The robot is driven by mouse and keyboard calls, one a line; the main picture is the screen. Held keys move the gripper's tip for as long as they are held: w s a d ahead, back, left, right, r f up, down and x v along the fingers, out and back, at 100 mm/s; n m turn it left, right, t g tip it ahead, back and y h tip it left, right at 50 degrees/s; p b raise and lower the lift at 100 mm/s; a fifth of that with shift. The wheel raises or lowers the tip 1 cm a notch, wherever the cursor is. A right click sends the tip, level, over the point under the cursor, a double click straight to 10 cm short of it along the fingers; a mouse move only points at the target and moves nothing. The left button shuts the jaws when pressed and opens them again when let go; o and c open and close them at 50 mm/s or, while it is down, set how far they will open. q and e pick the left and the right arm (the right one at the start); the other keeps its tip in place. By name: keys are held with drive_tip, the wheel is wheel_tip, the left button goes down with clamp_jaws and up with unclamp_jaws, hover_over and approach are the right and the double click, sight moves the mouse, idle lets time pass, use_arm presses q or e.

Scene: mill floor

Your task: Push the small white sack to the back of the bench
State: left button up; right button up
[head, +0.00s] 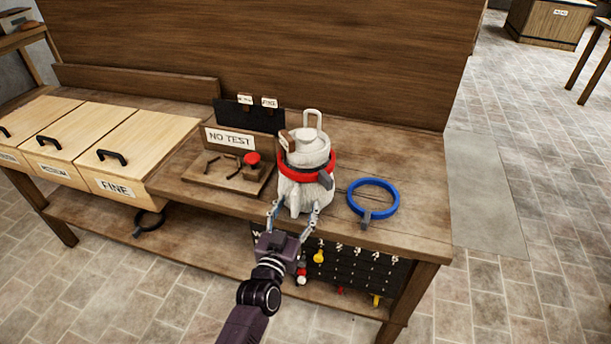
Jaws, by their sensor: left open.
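The small white sack (306,195) stands upright on the wooden bench (415,215), near its front edge. A red ring (291,175) with a grey tab is around its upper part. A white top with a loop handle (313,117) rises above the ring. My left gripper (295,207) is at the sack's front, low down. Its fingers are open and spread to either side of the sack's lower front; I cannot tell whether they touch it. My right gripper is not in view.
A blue ring (373,197) lies right of the sack. A board with a red knob and a "NO TEST" sign (230,139) is to the left, beside drawers (128,155). A tall wooden panel (270,45) stands behind. Bench top behind the sack's right side looks clear.

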use_arm(q)
drive_tip(key=shift+b+x, duration=0.9)
drive_tip(key=shift+x, duration=1.15)
drive_tip(key=shift+r, duration=0.1)
